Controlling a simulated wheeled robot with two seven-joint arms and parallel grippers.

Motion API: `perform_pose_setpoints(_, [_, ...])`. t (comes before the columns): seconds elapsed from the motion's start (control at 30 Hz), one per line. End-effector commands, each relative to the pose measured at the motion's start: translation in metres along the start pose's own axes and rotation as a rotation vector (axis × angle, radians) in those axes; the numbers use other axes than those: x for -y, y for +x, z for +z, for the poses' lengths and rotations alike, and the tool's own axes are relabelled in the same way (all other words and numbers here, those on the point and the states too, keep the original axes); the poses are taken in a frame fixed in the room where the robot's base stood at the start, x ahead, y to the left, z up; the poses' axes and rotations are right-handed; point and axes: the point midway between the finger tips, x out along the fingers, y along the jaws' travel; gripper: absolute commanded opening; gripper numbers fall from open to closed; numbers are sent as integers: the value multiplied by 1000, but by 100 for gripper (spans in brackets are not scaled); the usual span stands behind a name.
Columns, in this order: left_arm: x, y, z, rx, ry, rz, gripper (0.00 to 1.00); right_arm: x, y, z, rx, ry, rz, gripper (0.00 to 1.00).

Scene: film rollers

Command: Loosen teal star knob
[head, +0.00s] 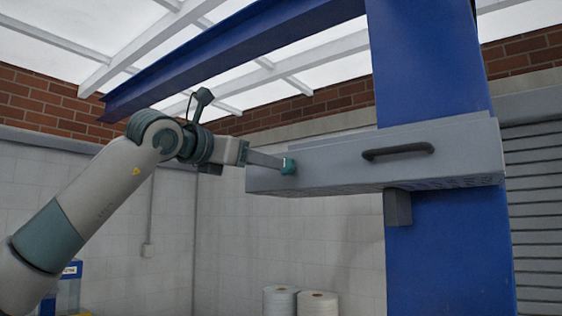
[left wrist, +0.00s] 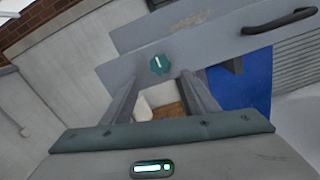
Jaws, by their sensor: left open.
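The teal star knob (head: 288,166) sits on the front face of a grey box-shaped housing (head: 330,165), near its left end. It also shows in the left wrist view (left wrist: 159,64), with a short white mark on its face that looks nearly upright there. My left gripper (head: 277,162) reaches it from the left. In the left wrist view my open left fingers (left wrist: 162,73) stand on either side of the knob, with the knob at or just beyond their tips. I cannot tell whether they touch it. My right gripper is not in view.
A dark handle (head: 398,151) sticks out of the housing right of the knob. A blue post (head: 430,70) carries the housing, and a blue beam (head: 230,50) runs overhead. White rolls (head: 318,302) stand below. The space under the housing's left end looks free.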

Motion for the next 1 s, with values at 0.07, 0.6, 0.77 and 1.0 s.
perform_pose_setpoints(0.07, [-1,16,3,-4,-3,-1,54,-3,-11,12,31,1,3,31])
perform_pose_setpoints(0.6, [-1,84,0,-2,-1,0,54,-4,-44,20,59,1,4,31])
perform_pose_setpoints(0.77, [0,87,0,-1,0,0,54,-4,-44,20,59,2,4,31])
perform_pose_setpoints(1.0, [0,86,-1,-1,-1,0,44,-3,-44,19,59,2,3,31])
